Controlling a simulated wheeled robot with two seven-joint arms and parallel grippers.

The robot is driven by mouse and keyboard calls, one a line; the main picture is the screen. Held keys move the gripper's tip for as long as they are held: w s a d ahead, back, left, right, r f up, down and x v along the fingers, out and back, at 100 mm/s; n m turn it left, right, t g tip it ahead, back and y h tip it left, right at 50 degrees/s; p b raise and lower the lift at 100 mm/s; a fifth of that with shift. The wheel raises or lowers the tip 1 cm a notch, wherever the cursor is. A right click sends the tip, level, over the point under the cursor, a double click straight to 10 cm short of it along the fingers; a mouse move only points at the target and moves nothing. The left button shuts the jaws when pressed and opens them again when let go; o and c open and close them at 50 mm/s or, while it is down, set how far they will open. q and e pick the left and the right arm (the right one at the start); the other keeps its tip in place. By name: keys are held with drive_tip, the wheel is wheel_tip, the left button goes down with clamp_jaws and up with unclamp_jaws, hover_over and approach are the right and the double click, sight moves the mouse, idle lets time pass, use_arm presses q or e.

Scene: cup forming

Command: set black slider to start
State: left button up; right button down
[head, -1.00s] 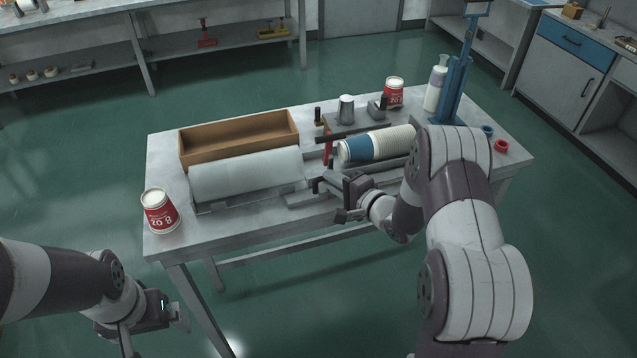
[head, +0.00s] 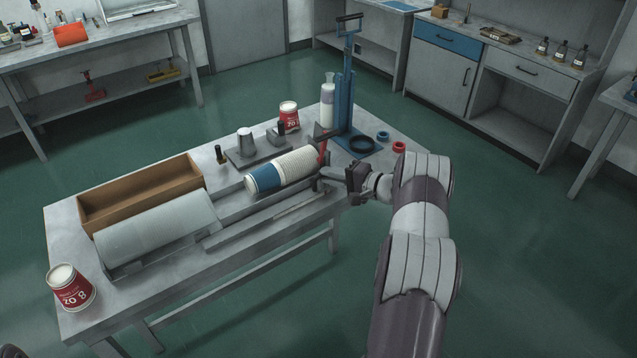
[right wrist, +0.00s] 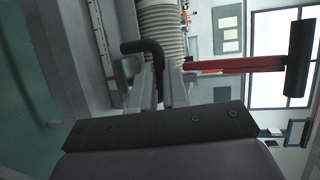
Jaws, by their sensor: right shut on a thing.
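The black slider's bent handle (right wrist: 150,55) stands between the two fingers of my right gripper (right wrist: 160,88) in the right wrist view. My right gripper also shows in the head view (head: 330,176), at the right end of the cup stack (head: 285,171), shut on the slider's handle, which is mostly hidden there. A red arm (head: 322,152) with a black grip (right wrist: 300,58) stands beside the gripper. The stack of white cups with a blue one at its left end lies on the rail (head: 270,218) fixture. My left gripper is out of view.
A white bottle (head: 327,103) and red cup (head: 289,115) stand nearby. A wooden tray (head: 140,195), white roll (head: 155,232) and another red cup (head: 70,288) occupy the left.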

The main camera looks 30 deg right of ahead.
drive_tip(key=shift+d, duration=0.2)
drive_tip(key=c, duration=1.4)
unclamp_jaws()
drive_tip(key=shift+d, duration=0.2)
drive_tip(key=b+v, duration=0.2)
drive_tip(key=v, duration=1)
drive_tip(key=shift+s, duration=0.3)
drive_tip(key=shift+d, duration=0.15)
